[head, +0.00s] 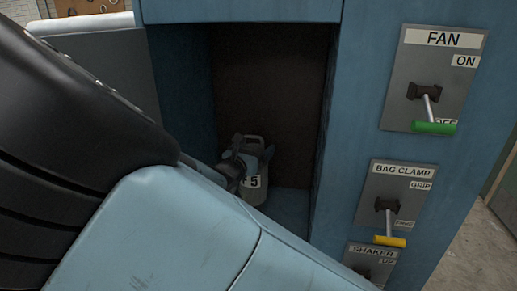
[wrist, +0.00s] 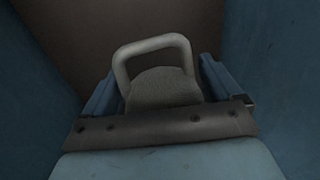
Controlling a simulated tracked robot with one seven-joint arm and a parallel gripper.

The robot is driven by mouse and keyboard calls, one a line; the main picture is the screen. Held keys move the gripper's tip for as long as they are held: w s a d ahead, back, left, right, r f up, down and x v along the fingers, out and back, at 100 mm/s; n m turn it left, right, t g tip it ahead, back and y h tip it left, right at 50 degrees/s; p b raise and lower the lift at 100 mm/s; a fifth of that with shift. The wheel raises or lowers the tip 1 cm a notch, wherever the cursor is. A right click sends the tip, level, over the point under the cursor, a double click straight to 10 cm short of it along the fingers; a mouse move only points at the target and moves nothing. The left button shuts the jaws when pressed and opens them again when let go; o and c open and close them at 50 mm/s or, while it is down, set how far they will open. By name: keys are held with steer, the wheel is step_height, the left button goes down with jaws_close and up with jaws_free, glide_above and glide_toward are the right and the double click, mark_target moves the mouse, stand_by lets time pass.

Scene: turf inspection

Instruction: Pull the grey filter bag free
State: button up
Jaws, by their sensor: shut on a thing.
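The grey filter bag (head: 257,184) stands in the blue cabinet's dark recess, with a tag reading 5 on its front. In the wrist view the bag (wrist: 165,88) shows its rounded grey top and a pale loop handle (wrist: 152,44) standing up from it. My gripper (head: 243,160) is inside the recess at the bag's upper part, and in the wrist view its blue fingers (wrist: 158,92) lie on either side of the bag's top. It is shut on the bag. The bag's lower part is hidden in the wrist view, and my arm covers part of it in the head view.
The cabinet's recess has a dark back wall (head: 275,90) and blue side walls close to my gripper. On the right of the panel are the green FAN lever (head: 433,128) at OFF, the yellow BAG CLAMP lever (head: 389,241) pointing down, and a partly hidden SHAKER plate (head: 372,258).

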steer(key=shift+r, duration=0.15)
steer(key=shift+r, duration=2.4)
